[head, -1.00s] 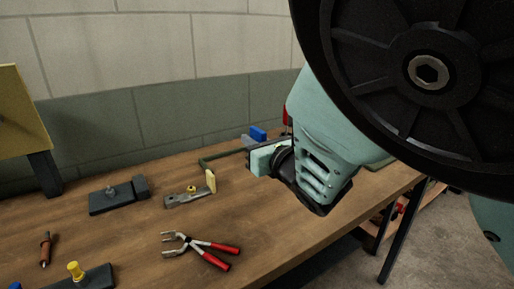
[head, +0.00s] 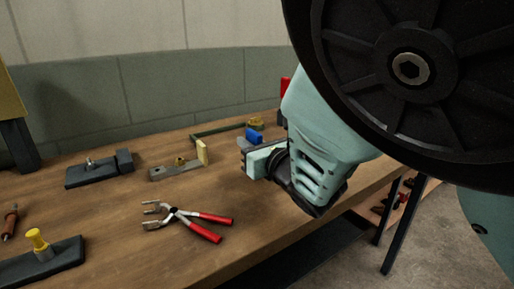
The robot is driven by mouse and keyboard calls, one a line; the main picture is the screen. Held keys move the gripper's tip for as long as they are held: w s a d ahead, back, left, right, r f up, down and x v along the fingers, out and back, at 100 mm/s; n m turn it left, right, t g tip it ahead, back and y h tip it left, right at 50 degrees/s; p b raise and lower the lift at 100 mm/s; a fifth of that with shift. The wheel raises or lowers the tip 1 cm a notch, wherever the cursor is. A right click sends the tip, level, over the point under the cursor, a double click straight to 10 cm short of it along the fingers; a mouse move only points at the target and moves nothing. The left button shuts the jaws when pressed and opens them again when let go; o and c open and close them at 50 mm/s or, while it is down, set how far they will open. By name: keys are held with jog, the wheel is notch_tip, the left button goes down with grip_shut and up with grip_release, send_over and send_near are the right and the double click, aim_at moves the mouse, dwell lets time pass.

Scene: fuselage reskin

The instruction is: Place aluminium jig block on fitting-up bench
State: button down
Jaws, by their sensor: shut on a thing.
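My gripper (head: 250,151), at the end of my pale green wrist, is shut on a small grey piece (head: 243,143), which looks like the aluminium jig block. A blue part (head: 254,136) shows beside it. Most of the held piece is hidden by the gripper, and its exact shape is too small to tell. The gripper is over the wooden fitting-up bench (head: 115,235), right of the pliers. I cannot tell how high above the top the block is.
Red-handled pliers (head: 186,218), a dark plate with a clamp (head: 92,173), a grey bracket with a yellow tab (head: 178,169), a green-framed tool (head: 215,130) and a yellow-knobbed fixture (head: 40,262) lie on the bench. Bare wood lies around the pliers. A wall stands behind.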

jog(key=shift+f+b, duration=1.7)
jog(key=shift+f, duration=0.25)
jog(key=shift+r, duration=0.15)
jog(key=c, duration=1.5)
grip_release()
jog(key=shift+f, duration=0.2)
jog(key=shift+o, duration=0.2)
jog(key=shift+r, duration=0.15)
